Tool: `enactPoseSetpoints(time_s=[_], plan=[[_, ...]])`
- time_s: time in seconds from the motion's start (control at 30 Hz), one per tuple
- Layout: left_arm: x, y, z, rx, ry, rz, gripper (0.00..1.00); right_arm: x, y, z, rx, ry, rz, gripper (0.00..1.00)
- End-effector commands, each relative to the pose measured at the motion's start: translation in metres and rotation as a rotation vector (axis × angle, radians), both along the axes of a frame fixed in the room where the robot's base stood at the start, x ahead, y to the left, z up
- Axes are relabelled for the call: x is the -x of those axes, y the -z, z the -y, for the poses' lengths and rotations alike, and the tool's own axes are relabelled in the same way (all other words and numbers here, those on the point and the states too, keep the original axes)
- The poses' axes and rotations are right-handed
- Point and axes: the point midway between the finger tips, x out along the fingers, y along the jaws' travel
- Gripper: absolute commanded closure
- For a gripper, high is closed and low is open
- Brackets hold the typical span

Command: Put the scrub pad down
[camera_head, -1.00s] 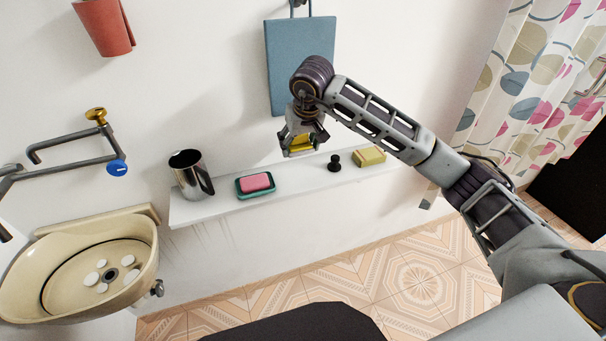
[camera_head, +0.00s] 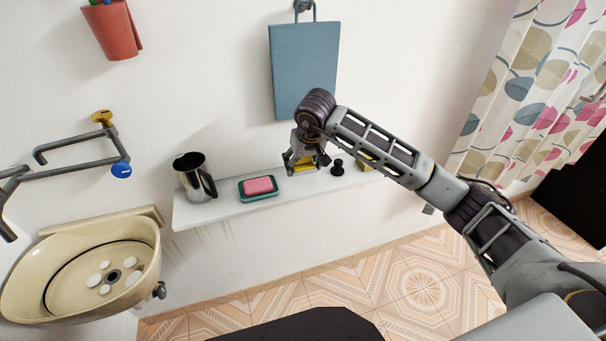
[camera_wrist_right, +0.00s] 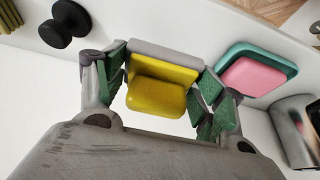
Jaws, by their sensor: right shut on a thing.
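The scrub pad shows in the right wrist view as a yellow block with a grey layer (camera_wrist_right: 163,85), between the green-padded fingers of my right gripper (camera_wrist_right: 165,95). In the head view my right gripper (camera_head: 303,164) is shut on the yellow scrub pad (camera_head: 304,167), at the white wall shelf between the pink soap and the black knob-like item. The pad is low over the shelf; I cannot tell whether it touches. The fingers partly hide it in the head view. My left gripper is not in view.
On the shelf (camera_head: 220,210) stand a metal mug (camera_head: 192,178), pink soap (camera_head: 258,185) in a green dish, and a small black item (camera_head: 337,167). A yellow block (camera_head: 366,165) is partly behind my arm. A blue board (camera_head: 304,70) hangs above. A sink (camera_head: 85,270) is at left.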

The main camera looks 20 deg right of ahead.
Motion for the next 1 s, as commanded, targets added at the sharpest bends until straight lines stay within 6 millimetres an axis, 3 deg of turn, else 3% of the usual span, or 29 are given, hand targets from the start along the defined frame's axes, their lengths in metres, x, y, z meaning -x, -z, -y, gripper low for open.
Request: enactPoseSetpoints(time_s=[0.53, 1.0], plan=[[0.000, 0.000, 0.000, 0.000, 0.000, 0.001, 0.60, 0.000, 0.008, 0.000, 0.000, 0.001, -0.001, 0.69], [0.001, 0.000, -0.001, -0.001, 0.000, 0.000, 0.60, 0.000, 0.042, 0.000, 0.000, 0.000, 0.000, 0.69]])
